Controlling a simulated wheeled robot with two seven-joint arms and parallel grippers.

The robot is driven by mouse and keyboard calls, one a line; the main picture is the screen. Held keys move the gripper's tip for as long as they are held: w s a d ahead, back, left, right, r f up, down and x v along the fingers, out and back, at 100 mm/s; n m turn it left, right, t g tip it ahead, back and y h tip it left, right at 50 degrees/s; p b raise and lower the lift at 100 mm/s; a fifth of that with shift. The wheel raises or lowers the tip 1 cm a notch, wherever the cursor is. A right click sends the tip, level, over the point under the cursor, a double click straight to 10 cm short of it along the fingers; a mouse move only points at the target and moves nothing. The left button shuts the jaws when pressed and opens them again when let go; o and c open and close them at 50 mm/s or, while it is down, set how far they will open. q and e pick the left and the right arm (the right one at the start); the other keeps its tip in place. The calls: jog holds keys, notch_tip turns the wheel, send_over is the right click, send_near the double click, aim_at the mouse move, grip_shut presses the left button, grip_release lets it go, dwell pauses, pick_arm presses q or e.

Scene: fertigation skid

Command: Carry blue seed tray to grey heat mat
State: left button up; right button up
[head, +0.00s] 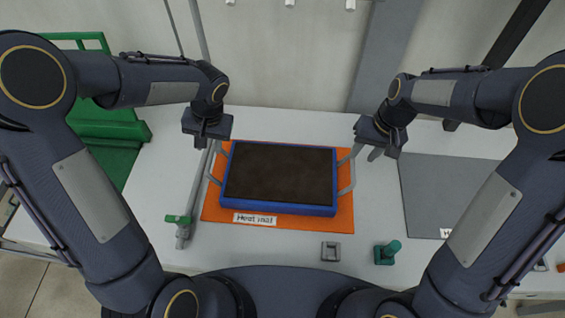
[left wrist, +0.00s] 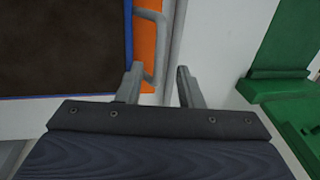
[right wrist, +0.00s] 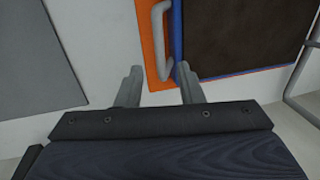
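The blue seed tray (head: 278,207), filled with dark soil, lies flat on the orange mat (head: 345,218), which has a "Heat mat" label. The tray has a grey handle at each side. The grey mat (head: 437,190) lies to the right, bare, its white label partly hidden by my right arm. My left gripper (head: 205,143) is open above the tray's left side; the left handle (left wrist: 150,15) shows between its fingers in the left wrist view. My right gripper (head: 376,150) is open near the right handle (right wrist: 161,45), which shows between its fingers in the right wrist view. Contact is not visible.
A grey pipe with a green valve handle (head: 178,219) runs close along the orange mat's left edge. A green object (head: 115,130) stands at the left. A small grey square fitting (head: 331,251) and a green fitting (head: 386,252) sit at the front. White bench shows between the mats.

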aim_at(210, 158)
jog(key=shift+f, duration=0.1)
